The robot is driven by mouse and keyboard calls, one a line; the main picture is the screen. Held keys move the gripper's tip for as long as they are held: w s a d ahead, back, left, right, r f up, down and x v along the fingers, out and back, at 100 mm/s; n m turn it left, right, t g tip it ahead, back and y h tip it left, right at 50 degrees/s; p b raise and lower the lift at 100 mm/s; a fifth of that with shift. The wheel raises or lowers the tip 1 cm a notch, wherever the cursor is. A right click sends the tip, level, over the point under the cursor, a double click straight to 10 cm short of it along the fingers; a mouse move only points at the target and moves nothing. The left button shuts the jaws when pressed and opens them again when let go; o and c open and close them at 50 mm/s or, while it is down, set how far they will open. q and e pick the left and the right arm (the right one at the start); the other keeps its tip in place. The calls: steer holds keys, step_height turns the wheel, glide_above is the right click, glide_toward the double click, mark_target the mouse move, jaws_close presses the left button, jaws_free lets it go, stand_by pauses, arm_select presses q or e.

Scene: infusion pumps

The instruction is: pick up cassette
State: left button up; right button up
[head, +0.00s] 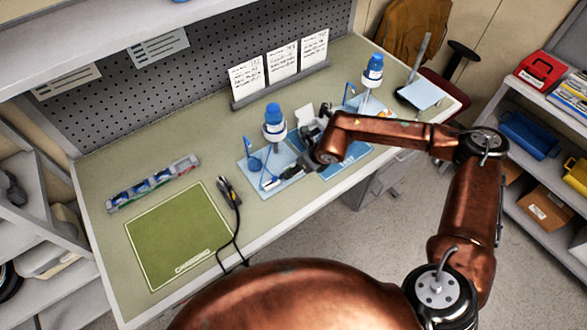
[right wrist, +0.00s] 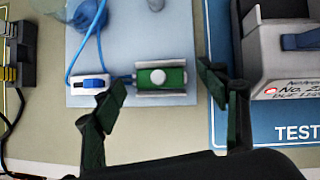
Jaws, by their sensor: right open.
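The cassette appears to be the small green block with silver edges and a white round button (right wrist: 160,77), lying on a light blue tray (right wrist: 182,30). In the right wrist view my right gripper (right wrist: 160,86) is open, one finger on each side of the cassette. The left finger is near a white clip with a blue slider (right wrist: 93,85). I cannot tell whether the fingers touch anything. In the head view the right gripper (head: 291,171) is low over the light blue tray (head: 252,180), and the cassette is hard to make out. My left gripper is not in view.
A blue-capped bottle (head: 273,122) stands over the tray, with blue tubing (right wrist: 72,58). A grey pump (right wrist: 285,45) sits on a blue TEST mat (right wrist: 228,128) to the right. A green mat (head: 180,235) and black cable (head: 237,225) lie to the left on the bench.

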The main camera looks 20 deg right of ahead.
steer(key=shift+w+a+f, duration=0.1)
steer(key=shift+w+f, duration=0.05)
steer(key=shift+f, duration=0.2)
steer(key=c, duration=1)
steer(key=shift+r, duration=0.15)
